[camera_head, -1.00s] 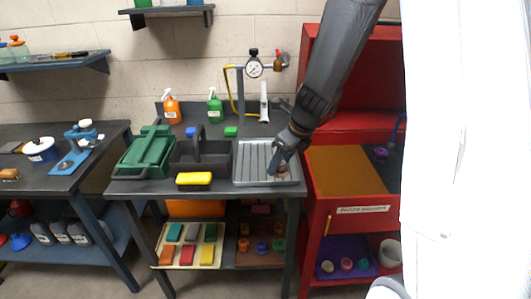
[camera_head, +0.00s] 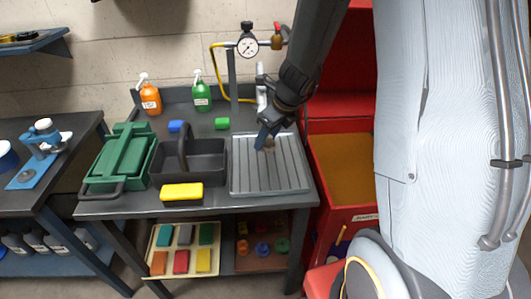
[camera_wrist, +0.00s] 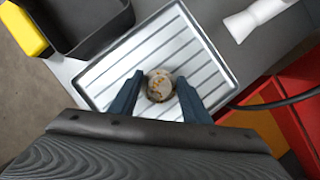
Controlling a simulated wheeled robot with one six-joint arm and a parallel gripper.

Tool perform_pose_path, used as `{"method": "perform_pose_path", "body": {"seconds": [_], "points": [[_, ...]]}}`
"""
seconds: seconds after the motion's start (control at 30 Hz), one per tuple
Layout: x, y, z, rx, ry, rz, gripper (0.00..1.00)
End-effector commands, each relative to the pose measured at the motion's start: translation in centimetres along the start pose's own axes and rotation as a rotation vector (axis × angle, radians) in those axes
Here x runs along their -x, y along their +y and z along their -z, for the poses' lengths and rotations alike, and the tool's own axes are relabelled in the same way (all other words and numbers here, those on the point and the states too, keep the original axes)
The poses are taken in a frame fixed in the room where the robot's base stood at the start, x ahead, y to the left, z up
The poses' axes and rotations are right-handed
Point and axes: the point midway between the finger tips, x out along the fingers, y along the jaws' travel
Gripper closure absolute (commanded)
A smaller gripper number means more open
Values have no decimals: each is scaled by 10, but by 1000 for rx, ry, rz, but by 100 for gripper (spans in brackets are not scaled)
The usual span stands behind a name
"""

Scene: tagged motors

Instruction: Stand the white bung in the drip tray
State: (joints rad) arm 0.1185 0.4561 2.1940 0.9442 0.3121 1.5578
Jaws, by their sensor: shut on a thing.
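The drip tray (camera_head: 285,178) is a grey, ribbed, shallow tray at the right of the dark bench; it also fills the middle of the wrist view (camera_wrist: 100,78). My gripper (camera_head: 266,142) is over the back part of the tray, pointing down. In the wrist view my gripper (camera_wrist: 158,97) has its two dark blue fingers on either side of a round, whitish bung (camera_wrist: 160,82) with brown stains. The fingers are shut on it. In the head view the bung is mostly hidden by a finger. I cannot tell whether its underside touches the tray.
A black caddy (camera_head: 207,165) stands just left of the tray, with a yellow block (camera_head: 182,191) in front. A gauge (camera_head: 247,46) with a yellow hose and a pale upright part (camera_head: 262,95) is behind. A red cabinet (camera_head: 340,165) adjoins on the right. The tray's front is clear.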

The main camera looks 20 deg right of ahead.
Motion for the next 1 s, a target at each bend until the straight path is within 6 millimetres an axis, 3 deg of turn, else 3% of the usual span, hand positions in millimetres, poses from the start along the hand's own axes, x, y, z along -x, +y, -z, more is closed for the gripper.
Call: {"method": "perform_pose_path", "body": {"seconds": [0.43, 0.9, 0.93, 1.0], "points": [[-49, 1, 18, 3, 0, -1, 90], [-55, 1, 21, 5, -1, -1, 90], [-55, 2, 21, 5, 0, -1, 54], [-54, 2, 21, 5, 0, -1, 42]]}}
